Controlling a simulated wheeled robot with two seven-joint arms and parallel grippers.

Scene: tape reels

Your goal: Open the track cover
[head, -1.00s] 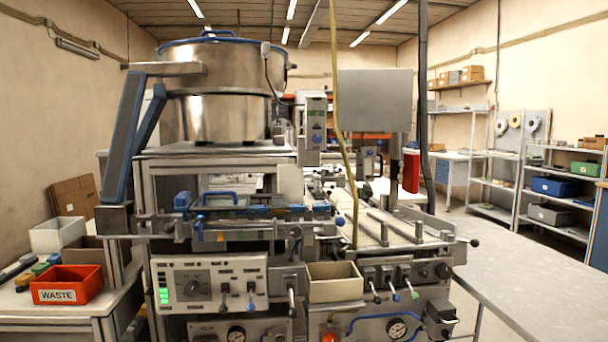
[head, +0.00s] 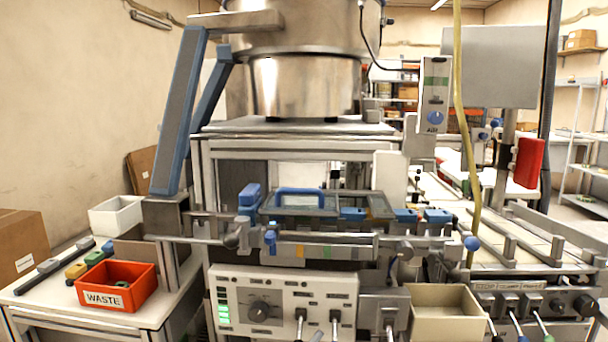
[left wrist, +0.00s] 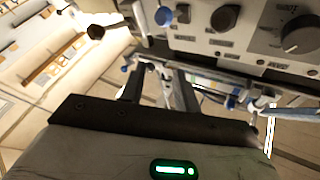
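The track cover (head: 328,204) is a see-through panel in a grey frame, with a blue handle (head: 300,190) on top. In the head view it lies flat over the track (head: 315,240) at the middle of the machine, and looks closed. A blue block (head: 249,196) stands at its left end, and a blue knob (head: 270,242) sits below its front left. My left gripper (left wrist: 160,76) shows only in the left wrist view; its two dark fingers are apart with nothing between them. The machine's control panel is above it in that view. My right gripper is not in view.
A control panel (head: 282,305) with dial and levers is below the cover. A steel bowl (head: 305,75) stands above it. A red waste bin (head: 117,287) is at left, a beige bin (head: 446,314) at front right. A yellow hose (head: 461,110) hangs right of the cover.

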